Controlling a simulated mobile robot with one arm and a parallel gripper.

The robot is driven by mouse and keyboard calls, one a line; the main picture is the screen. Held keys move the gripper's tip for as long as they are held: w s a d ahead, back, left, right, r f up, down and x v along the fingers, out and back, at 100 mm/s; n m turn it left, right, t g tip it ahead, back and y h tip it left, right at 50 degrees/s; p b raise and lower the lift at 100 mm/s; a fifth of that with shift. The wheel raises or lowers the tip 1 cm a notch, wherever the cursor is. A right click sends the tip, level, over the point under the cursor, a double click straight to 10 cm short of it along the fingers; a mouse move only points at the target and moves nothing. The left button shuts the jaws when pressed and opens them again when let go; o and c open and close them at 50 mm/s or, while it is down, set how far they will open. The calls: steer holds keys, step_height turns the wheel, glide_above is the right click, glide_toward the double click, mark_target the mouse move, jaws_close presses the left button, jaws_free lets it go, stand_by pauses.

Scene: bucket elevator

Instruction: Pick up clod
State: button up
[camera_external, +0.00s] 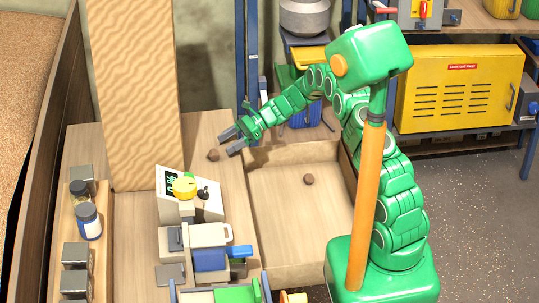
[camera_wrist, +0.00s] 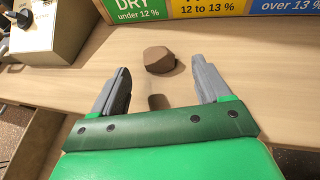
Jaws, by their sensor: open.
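A small brown clod (camera_external: 213,155) lies on the wooden bench top, just off the fingertips of my gripper (camera_external: 233,141). In the wrist view the clod (camera_wrist: 159,59) sits ahead of the gap between my two grey fingers (camera_wrist: 162,88). The fingers are spread apart with nothing held between them. A second brown clod (camera_external: 308,179) lies in the sunken wooden tray to the right. In the wrist view a small dark brown patch also shows between the fingers; I cannot tell if it is a shadow.
A tall wavy tan panel (camera_external: 135,95) rises at the back left. A sign with moisture bands (camera_wrist: 200,8) stands behind the clod. Jars (camera_external: 89,222) stand at the left.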

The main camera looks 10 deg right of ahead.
mark_target(215, 154)
steer(key=x, duration=0.4)
steer(key=shift+s+a+f, duration=0.2)
steer(key=shift+a+f, duration=0.05)
steer(key=shift+f, duration=0.1)
steer(key=c, duration=1.1)
steer(key=shift+r, duration=0.1)
